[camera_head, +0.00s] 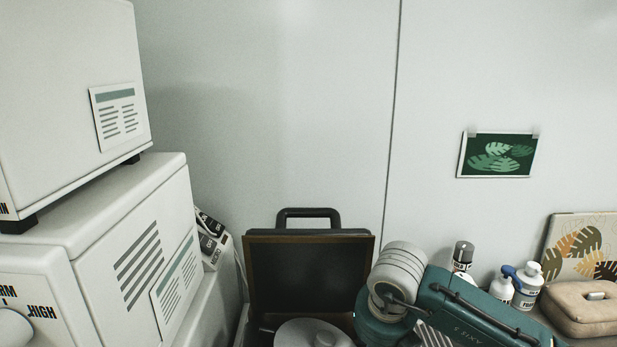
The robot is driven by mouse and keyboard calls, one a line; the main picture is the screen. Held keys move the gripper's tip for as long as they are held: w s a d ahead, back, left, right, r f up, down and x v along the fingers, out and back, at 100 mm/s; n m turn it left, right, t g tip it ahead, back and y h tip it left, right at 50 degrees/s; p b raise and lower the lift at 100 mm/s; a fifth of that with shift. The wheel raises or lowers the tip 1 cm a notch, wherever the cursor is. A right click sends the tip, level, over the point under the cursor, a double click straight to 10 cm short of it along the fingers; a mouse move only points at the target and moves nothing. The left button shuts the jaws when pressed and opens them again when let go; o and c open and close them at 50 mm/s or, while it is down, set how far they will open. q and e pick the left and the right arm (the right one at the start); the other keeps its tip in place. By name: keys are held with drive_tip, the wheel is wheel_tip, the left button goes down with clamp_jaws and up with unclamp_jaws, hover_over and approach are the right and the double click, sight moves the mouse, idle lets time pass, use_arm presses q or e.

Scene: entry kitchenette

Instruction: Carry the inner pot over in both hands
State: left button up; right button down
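I cannot make out the inner pot for certain. A round pale grey piece with a small raised knob (313,333) shows at the bottom edge, cut off by the frame. It lies in front of a dark upright panel with a brown rim and a black handle on top (309,272). I cannot tell whether the round piece is a lid or part of the pot. My teal and white right arm comes in from the lower right, close beside the dark panel. Neither gripper shows in this view.
White appliances (130,255) are stacked at the left. A dark-capped can (462,257), a blue-topped spray bottle (502,291), a white bottle (528,287), a beige case (583,308) and a leaf-patterned board (583,246) stand at the right. A leaf picture (496,155) hangs on the wall.

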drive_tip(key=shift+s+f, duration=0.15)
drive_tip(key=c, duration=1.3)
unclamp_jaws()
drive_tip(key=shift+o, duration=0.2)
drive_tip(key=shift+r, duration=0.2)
